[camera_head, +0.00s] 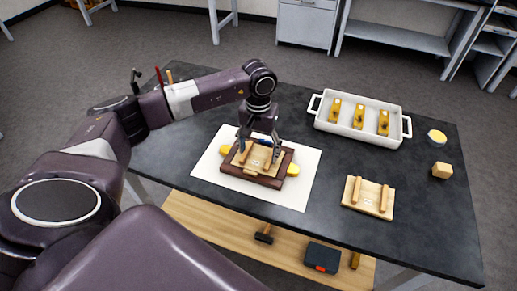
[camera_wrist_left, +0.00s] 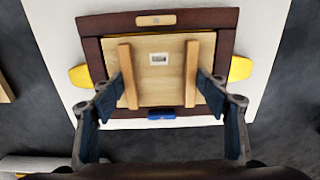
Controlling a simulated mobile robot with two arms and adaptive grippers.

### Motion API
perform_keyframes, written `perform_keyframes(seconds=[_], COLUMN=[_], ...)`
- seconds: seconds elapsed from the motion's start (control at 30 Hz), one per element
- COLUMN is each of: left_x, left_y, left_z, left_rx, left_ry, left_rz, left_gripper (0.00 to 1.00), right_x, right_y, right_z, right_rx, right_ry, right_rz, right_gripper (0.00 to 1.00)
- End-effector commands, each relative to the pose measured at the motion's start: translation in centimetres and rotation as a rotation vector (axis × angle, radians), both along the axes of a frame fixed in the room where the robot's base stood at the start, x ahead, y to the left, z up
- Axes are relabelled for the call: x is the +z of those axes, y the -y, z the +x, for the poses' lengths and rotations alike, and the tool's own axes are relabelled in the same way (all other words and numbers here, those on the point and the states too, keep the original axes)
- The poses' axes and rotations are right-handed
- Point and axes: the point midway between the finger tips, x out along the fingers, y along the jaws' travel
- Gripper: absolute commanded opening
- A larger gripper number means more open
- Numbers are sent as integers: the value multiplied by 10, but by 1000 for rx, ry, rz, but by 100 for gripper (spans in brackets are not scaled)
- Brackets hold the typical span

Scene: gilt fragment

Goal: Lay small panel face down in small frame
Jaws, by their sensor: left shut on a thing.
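The small panel (camera_head: 257,160) is pale wood with two battens and a small label facing up. In the left wrist view the panel (camera_wrist_left: 160,78) lies within the outline of the dark brown small frame (camera_wrist_left: 120,20); I cannot tell whether it is fully seated. The frame (camera_head: 248,180) lies on a white sheet (camera_head: 303,190). My left gripper (camera_head: 258,152) points down over it, shut on the panel, its fingers at the outer sides of the battens. My right gripper is not in view.
Yellow pieces (camera_wrist_left: 240,68) stick out at both sides of the frame. A white tray (camera_head: 360,104) with three gold-topped blocks stands at the back right.

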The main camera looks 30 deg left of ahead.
Motion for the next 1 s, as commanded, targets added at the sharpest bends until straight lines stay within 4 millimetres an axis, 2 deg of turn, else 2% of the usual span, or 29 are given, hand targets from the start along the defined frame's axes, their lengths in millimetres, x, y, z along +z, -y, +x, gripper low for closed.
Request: perform_keyframes(seconds=[0.27, 0.3, 0.43, 0.83, 1.0], left_x=[-4, -2, -2, 4, 32], left_y=[0, 0, 0, 0, 0], left_z=[0, 0, 0, 1, 2], left_rx=[0, 0, 0, 0, -1], left_ry=[0, 0, 0, 2, 7], left_rz=[0, 0, 0, -1, 1], left_gripper=[41, 72, 85, 85, 85], right_x=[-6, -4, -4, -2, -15], right_y=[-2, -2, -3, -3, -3], right_z=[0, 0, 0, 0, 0], right_rx=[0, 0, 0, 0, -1], right_ry=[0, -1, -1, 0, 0], right_rz=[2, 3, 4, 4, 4], right_gripper=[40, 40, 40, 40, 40])
